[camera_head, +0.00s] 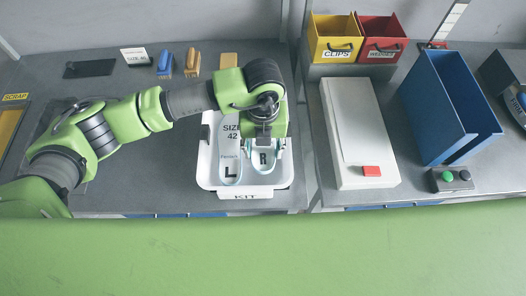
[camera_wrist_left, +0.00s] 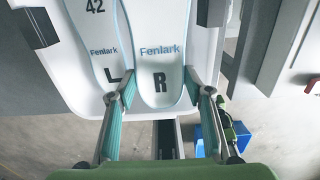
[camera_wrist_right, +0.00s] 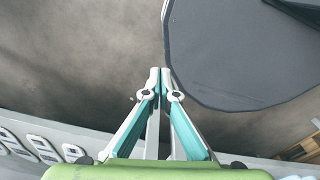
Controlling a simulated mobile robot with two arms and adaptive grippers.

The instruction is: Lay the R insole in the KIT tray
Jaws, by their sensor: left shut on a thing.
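The white KIT tray (camera_head: 203,172) stands near the front edge of the left table. The white L insole (camera_head: 229,160), printed SIZE 42, lies in its left half. The R insole (camera_head: 263,168) is over the tray's right half, beside the L insole, with its letter facing up. My left gripper (camera_head: 265,148) is shut on the R insole's sides near the heel, one finger on each side, as the left wrist view (camera_wrist_left: 162,95) shows. I cannot tell whether the R insole touches the tray floor. My right gripper (camera_wrist_right: 160,78) has its fingertips together, with nothing between them.
Behind the tray stand a size sign (camera_head: 134,56), blue (camera_head: 165,64) and tan (camera_head: 192,63) blocks. The right table holds a white box (camera_head: 355,125), yellow (camera_head: 333,30) and red (camera_head: 381,32) bins, a blue holder (camera_head: 425,110) and a button box (camera_head: 450,180). A scrap bin (camera_head: 12,115) is far left.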

